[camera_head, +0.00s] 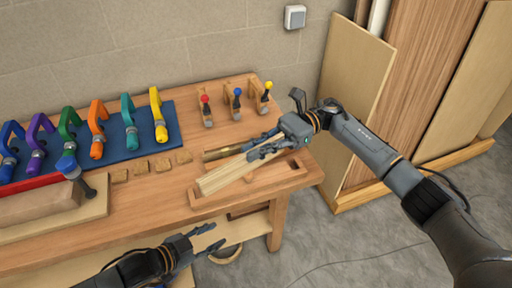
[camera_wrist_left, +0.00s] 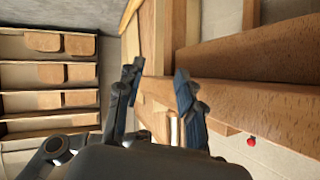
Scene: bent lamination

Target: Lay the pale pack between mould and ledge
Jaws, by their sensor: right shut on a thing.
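The pale pack (camera_head: 228,175) is a bundle of long, thin light wood strips at the right end of the bench. My right gripper (camera_head: 262,148) is shut on it near its far right end. The pack lies on or just above a recessed wooden tray; I cannot tell if it touches. A brown wooden block (camera_head: 38,202), which looks like the mould, sits on a light board at the left. The ledge cannot be made out for sure. My left gripper (camera_head: 208,238) is open and empty in front of the bench edge; its parted fingers show in the left wrist view (camera_wrist_left: 158,88).
Several coloured clamps (camera_head: 97,135) stand on a blue mat (camera_head: 172,120). Small wooden blocks (camera_head: 140,168) lie before it. Three toggle clamps (camera_head: 236,100) stand at the back. A dark-handled tool (camera_head: 72,170) is by the mould. Boards (camera_head: 350,90) lean at the right.

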